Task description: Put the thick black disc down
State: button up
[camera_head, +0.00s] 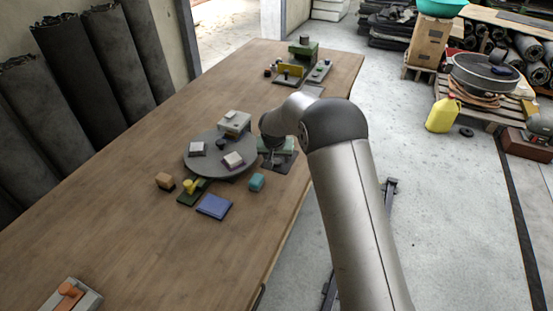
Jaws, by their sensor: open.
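A small dark, round piece (220,143) sits on a large grey round plate (215,172) on the wooden table; it may be the thick black disc, but it is too small to be sure. My gripper (275,155) points down at the right side of the plate, over a dark flat base with a greenish block (289,147). My wrist covers much of it, and I see nothing held between its fingers. Whether the fingers touch the block is hidden.
Fixtures (303,62) stand at the far end. The table's (130,240) near left is mostly clear.

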jog(key=v, duration=1)
jog(key=shift+s+r+b, duration=0.25)
jog(key=shift+b, duration=0.2)
jog(key=s+d+r+g, duration=0.1)
jog(key=s+d+r, duration=0.2)
jog(key=s+d, duration=0.5)
jog(key=s+d+r+g, duration=0.1)
jog(key=s+d+r, duration=0.3)
jog(key=s, duration=0.6)
jog(key=s+d+f+g, duration=0.1)
jog(key=s+d, duration=0.2)
jog(key=s, duration=0.7)
jog(key=s+d+f+g, duration=0.1)
jog(key=s+d, duration=0.3)
jog(key=s, duration=0.7)
jog(key=shift+d+f+n, duration=0.2)
jog(key=shift+f+n, duration=0.2)
jog(key=shift+f, duration=0.35)
